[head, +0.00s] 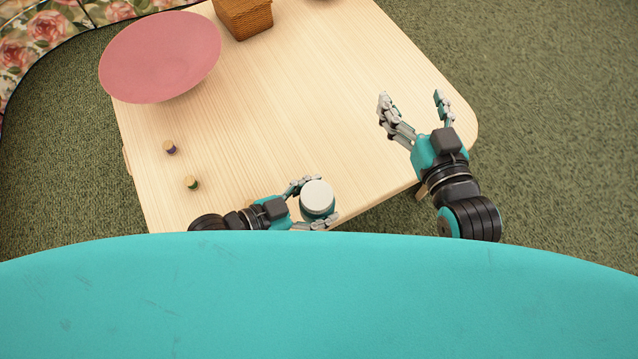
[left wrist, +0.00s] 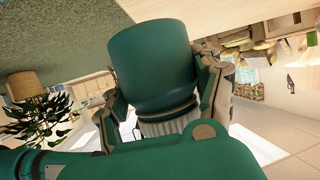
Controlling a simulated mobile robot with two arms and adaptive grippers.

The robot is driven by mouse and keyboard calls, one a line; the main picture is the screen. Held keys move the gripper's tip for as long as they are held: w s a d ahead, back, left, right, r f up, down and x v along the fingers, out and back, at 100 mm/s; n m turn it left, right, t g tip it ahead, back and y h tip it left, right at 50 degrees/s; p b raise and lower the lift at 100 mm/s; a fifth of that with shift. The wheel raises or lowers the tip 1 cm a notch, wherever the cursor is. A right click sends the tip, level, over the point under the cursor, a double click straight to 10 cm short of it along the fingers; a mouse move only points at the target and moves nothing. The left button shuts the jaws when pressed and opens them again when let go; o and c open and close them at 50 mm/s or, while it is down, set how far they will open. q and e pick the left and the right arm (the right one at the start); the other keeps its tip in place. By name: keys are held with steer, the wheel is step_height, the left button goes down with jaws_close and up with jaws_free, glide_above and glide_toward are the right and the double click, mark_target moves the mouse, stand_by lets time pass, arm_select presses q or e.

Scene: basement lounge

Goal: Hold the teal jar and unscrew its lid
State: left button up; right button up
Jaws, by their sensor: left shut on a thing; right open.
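The teal jar (head: 317,207) with its white lid (head: 317,194) is near the table's front edge in the head view. My left gripper (head: 312,205) is shut on the jar, with a finger on either side and the lid facing up to the camera. In the left wrist view the jar's dark teal body (left wrist: 152,65) fills the middle between the fingers, with a paler ribbed part near the palm. My right gripper (head: 413,103) is open and empty, to the right of the jar and farther forward, over the table's right part.
The pale wooden table (head: 290,95) bears a pink bowl (head: 160,55) at back left and a wicker basket (head: 243,17) at the back. The table's middle is clear.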

arm_select(q)
steer(key=shift+s, duration=0.1)
steer(key=o, duration=0.7)
steer(key=shift+c, duration=0.2)
steer(key=c, duration=1.2)
steer(key=shift+o, duration=0.2)
